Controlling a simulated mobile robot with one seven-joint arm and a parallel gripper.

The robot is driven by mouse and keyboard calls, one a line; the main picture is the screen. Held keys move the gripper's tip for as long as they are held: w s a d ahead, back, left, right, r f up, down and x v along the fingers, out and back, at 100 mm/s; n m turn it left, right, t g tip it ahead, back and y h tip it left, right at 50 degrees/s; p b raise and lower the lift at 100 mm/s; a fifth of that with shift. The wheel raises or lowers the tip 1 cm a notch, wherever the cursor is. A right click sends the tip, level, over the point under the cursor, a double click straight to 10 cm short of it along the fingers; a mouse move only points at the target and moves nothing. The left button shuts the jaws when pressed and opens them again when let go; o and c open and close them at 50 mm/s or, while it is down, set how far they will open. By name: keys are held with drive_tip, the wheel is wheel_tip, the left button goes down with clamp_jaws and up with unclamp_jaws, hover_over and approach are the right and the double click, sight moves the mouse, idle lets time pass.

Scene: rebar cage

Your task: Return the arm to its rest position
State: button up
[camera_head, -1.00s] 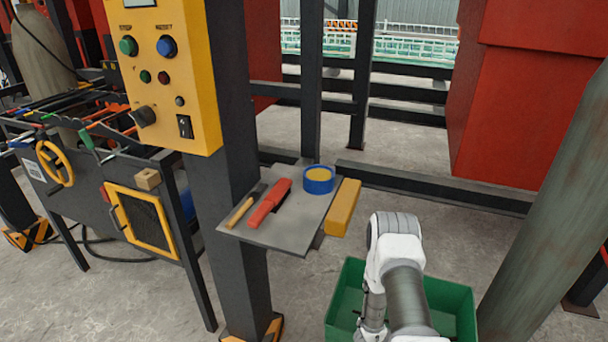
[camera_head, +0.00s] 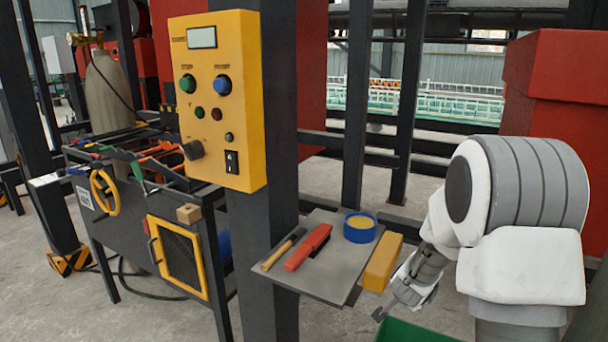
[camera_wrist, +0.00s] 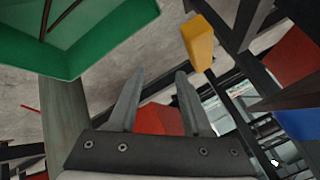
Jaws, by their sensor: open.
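My arm (camera_head: 520,220) is bent at the right of the head view, with its large elbow joint high and close to the camera. My gripper (camera_head: 380,312) hangs down at its lower left, beside the yellow block and just above the green bin. In the wrist view my gripper (camera_wrist: 155,95) shows two spread fingers with nothing between them. It is open and empty.
A grey shelf (camera_head: 322,285) holds a red-handled brush (camera_head: 308,247), a wooden-handled tool (camera_head: 283,250) and a blue tin (camera_head: 360,228). A yellow block (camera_head: 382,262) is at its right edge. A green bin (camera_head: 408,332) stands below. A yellow control panel (camera_head: 215,130) is on the post.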

drive_tip(key=s+a+r+n+y+b, duration=0.35)
drive_tip(key=s+a+r+n, duration=0.35)
drive_tip(key=s+a+r, duration=0.4)
drive_tip(key=s+r+n+g, duration=0.1)
drive_tip(key=s+r+n, duration=0.2)
drive_tip(key=s, duration=0.7)
drive_tip(key=s+r+n+g, duration=0.1)
drive_tip(key=s+r+n, duration=0.15)
drive_tip(key=s, duration=0.85)
wheel_tip(320, 180, up, 22)
drive_tip(key=p, duration=2.2)
drive_tip(key=shift+w+r, duration=0.25)
drive_tip(key=shift+w, duration=0.05)
